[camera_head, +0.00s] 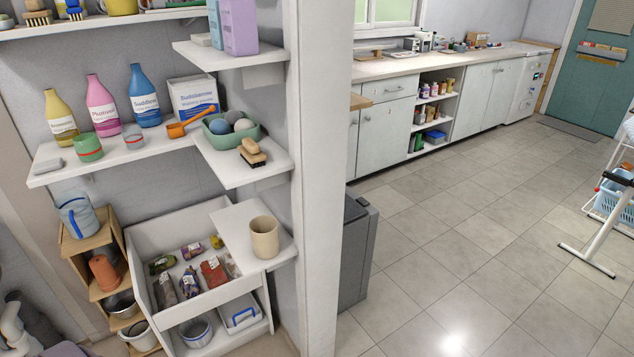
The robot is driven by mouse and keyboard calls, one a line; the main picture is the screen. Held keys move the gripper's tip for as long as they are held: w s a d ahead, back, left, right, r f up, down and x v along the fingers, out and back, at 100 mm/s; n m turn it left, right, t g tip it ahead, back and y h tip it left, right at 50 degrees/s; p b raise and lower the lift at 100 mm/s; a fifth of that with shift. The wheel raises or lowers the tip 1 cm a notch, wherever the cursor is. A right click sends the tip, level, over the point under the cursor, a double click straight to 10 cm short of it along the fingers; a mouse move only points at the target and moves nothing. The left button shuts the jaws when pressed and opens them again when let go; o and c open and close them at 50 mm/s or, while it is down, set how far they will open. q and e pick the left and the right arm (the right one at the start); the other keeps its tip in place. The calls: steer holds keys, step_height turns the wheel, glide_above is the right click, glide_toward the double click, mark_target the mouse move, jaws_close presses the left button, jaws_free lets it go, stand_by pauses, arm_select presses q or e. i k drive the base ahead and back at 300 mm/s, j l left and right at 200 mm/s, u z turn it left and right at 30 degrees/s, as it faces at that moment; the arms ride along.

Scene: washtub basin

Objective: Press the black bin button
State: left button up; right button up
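A dark grey to black bin (358,258) stands on the floor just right of the white wall end, near the middle of the head view. The wall end hides its left part. Its top has a darker area at the upper left, but I cannot make out a button on it. Neither of my grippers can be made out in the head view.
The white wall end (314,180) stands between the shelves and the bin. Shelves (110,155) with bottles and tubs fill the left. Tiled floor (470,250) is open right of the bin. A white rack (590,258) stands at the far right.

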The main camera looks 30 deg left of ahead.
mark_target(361, 200)
steer(key=i+l+u, duration=0.25)
steer(key=u, duration=0.15)
steer(key=i+l+u, duration=0.2)
steer(key=l+u, duration=0.25)
steer(key=i+l+u, duration=0.15)
steer(key=u, duration=0.25)
steer(key=l+u, duration=0.4)
steer(key=i+l, duration=0.15)
steer(key=i, duration=0.9)
steer(key=l+u, duration=0.25)
steer(key=l, duration=0.4)
steer(key=l+u, duration=0.25)
steer(key=l, duration=0.35)
